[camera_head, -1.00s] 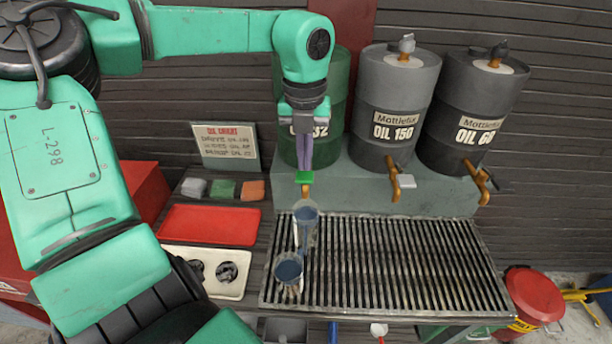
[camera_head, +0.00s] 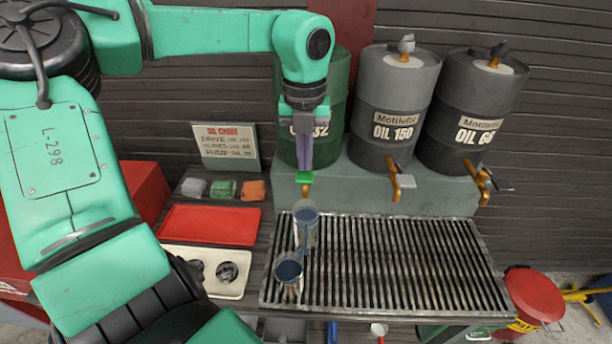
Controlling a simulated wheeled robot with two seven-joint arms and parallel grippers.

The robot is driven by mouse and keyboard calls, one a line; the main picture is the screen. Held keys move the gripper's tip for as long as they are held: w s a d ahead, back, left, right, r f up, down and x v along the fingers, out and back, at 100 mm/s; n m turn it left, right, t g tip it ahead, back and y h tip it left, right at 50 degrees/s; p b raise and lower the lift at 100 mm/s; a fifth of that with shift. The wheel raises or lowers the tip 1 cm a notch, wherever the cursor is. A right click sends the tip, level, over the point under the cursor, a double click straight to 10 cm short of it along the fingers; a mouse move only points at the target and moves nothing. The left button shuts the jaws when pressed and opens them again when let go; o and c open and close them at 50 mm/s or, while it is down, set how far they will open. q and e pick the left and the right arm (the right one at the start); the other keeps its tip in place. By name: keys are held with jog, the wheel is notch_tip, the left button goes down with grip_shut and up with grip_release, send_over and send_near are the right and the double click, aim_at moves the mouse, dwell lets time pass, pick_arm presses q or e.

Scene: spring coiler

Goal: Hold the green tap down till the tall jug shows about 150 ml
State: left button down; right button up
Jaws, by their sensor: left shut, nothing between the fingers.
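The green tap (camera_head: 305,178) is on the front of the green OIL 32 drum (camera_head: 338,95). My left gripper (camera_head: 305,167) points down with its fingers shut and empty, its tips at the green tap's lever; I cannot tell how far the lever is pressed. A clear jug (camera_head: 306,217) stands below the tap on the grate, with bluish content or shading inside. A second clear vessel (camera_head: 289,272) stands nearer to me on the grate. The markings and level on both are too small to read. My right gripper is not in view.
The slatted grate (camera_head: 410,265) is clear to the right. Two grey drums, OIL 150 (camera_head: 395,105) and OIL 68 (camera_head: 470,110), have their own taps. A red tray (camera_head: 210,225), a white tray (camera_head: 190,258) and coloured cloths (camera_head: 223,189) lie left. A red bin (camera_head: 533,295) stands right.

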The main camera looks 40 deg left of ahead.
aim_at(305, 176)
pick_arm(q)
jog(key=shift+f, duration=0.1)
dwell(0.4)
jog(key=shift+f+b, duration=1.3)
jog(key=shift+f, duration=0.1)
dwell(4.9)
notch_tip(305, 176, up, 7)
jog(key=p, duration=0.5)
jog(key=shift+r, duration=0.2)
jog(key=shift+f, duration=0.15)
